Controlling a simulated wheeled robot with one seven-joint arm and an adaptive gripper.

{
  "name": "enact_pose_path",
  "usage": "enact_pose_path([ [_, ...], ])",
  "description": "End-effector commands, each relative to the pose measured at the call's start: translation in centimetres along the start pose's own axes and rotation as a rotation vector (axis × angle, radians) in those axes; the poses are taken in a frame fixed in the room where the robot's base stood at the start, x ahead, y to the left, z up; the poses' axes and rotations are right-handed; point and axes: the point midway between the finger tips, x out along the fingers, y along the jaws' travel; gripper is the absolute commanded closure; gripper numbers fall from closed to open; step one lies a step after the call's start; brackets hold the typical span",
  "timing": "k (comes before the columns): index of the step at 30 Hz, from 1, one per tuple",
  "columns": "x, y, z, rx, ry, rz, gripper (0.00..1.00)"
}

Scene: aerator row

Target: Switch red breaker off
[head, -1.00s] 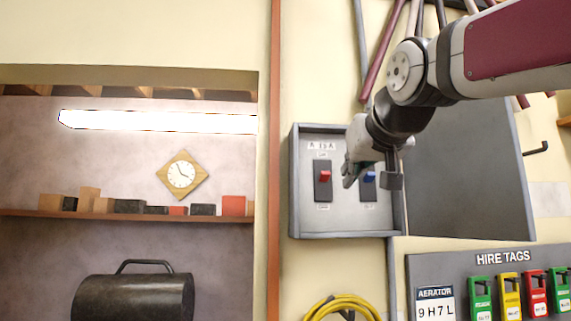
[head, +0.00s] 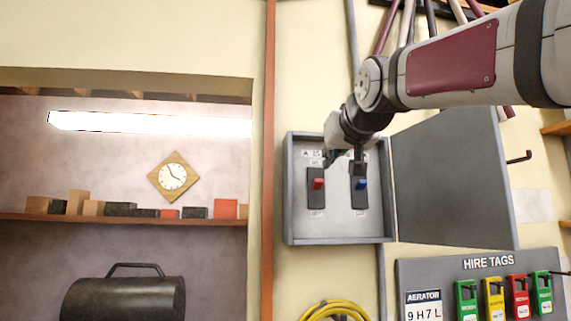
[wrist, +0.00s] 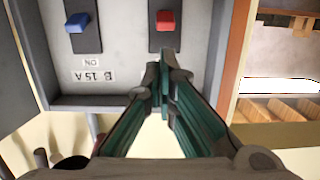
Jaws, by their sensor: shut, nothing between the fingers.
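The red breaker (head: 318,184) is a red toggle on a dark plate, on the left inside an open grey box on the wall. Its toggle sits in the upper half of its plate in the head view. The red toggle also shows in the wrist view (wrist: 166,20), where the box appears upside down. My gripper (head: 330,161) is shut and empty, just above the red breaker and a little to its right in the head view. In the wrist view its fingertips (wrist: 163,72) point toward the red toggle's plate, with no clear contact.
The blue breaker (head: 361,184) is beside the red one, to its right. The grey box (head: 340,240) has raised side walls, and its door (head: 450,185) stands open to the right. A hire tags board (head: 440,268) and a yellow hose (head: 335,310) are below.

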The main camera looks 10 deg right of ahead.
Motion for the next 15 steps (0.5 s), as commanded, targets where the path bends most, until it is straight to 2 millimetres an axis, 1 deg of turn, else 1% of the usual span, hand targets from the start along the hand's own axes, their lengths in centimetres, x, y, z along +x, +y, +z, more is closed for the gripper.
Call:
enact_pose_path([
  [1,0.9,0.0,0.0,-0.001,-0.004,0.001,1.00],
  [3,2.2,0.0,0.0,-0.001,-0.003,0.001,1.00],
  [7,4.1,0.0,0.0,-0.002,-0.003,0.001,1.00],
  [11,5.4,0.0,0.0,0.000,-0.001,0.001,1.00],
  [15,6.0,0.0,0.0,-0.001,0.000,0.001,1.00],
])
